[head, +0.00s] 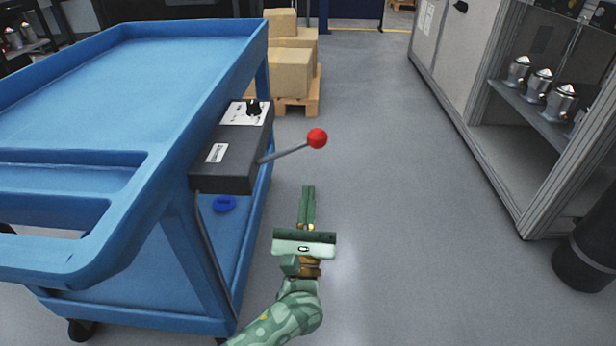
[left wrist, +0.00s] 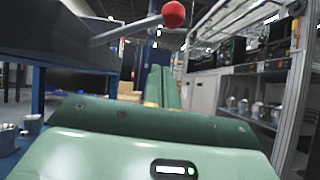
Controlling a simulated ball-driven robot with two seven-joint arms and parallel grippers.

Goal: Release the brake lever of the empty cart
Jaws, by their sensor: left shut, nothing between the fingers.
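The empty blue cart (head: 170,60) stands at the left with a bare top tray. A dark brake box (head: 232,150) is mounted on its right side. The brake lever (head: 285,153) is a grey rod with a red ball knob (head: 317,138), sticking out to the right and slightly away from me. In the left wrist view the knob (left wrist: 173,14) is at the top, above the fingers. My left gripper (head: 308,190) is shut and empty, in front of the knob in the head view and apart from it. My right gripper is not in view.
Cardboard boxes (head: 290,70) on a wooden pallet (head: 298,103) stand behind the cart. A grey cabinet (head: 470,110) with metal housings (head: 540,82) on its shelf stands at the right. A dark cylinder (head: 588,250) is at the right edge. The floor between is clear.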

